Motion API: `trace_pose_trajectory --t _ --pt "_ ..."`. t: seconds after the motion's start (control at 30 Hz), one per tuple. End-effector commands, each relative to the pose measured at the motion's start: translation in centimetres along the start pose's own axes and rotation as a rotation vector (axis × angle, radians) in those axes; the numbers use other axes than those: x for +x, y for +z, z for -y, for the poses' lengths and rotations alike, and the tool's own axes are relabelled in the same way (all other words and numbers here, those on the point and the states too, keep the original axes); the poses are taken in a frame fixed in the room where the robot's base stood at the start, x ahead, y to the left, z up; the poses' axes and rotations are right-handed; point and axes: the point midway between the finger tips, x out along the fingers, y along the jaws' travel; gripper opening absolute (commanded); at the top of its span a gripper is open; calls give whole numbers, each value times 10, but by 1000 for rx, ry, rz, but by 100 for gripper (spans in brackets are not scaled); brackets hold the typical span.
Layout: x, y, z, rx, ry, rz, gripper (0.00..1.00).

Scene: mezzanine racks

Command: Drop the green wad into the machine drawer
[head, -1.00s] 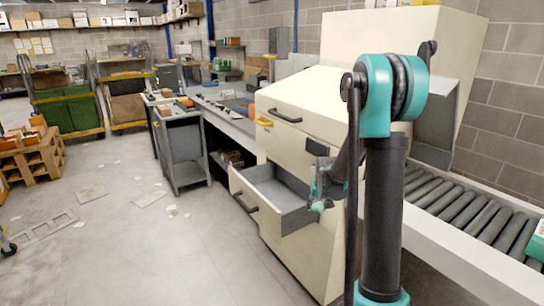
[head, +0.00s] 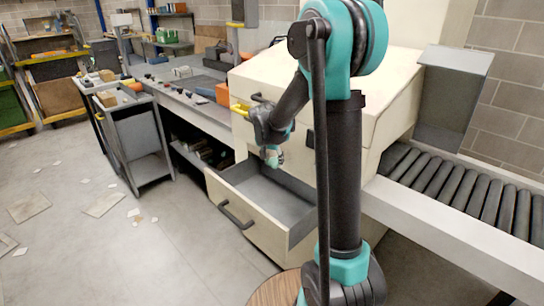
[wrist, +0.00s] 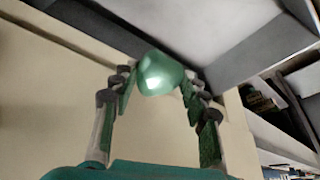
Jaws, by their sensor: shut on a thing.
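The green wad (wrist: 160,75) is a small, smooth, pale green lump between my fingertips in the wrist view. My gripper (head: 272,157) is shut on it; the fingers (wrist: 160,88) stand on either side of it. In the head view the gripper hangs over the far left part of the open machine drawer (head: 237,213), and the wad is too small to make out clearly. The drawer is pulled out from the cream machine, with a grey inside and a dark handle. The visible part of its floor is bare; my arm hides its right part.
A roller conveyor (head: 455,190) runs off to the right of the machine. A grey trolley (head: 140,140) stands left of the workbench (head: 195,95). A round wooden top (head: 272,290) is low in front. Scraps lie on the otherwise clear floor at left.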

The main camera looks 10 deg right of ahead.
Motion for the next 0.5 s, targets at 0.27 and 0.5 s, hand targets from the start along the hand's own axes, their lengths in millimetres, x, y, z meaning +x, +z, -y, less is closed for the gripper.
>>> trace_pose_trajectory --t 0.27,0.5 --pt "29 12 0 -1 0 0 32" --pt "46 19 0 -2 -1 0 32"
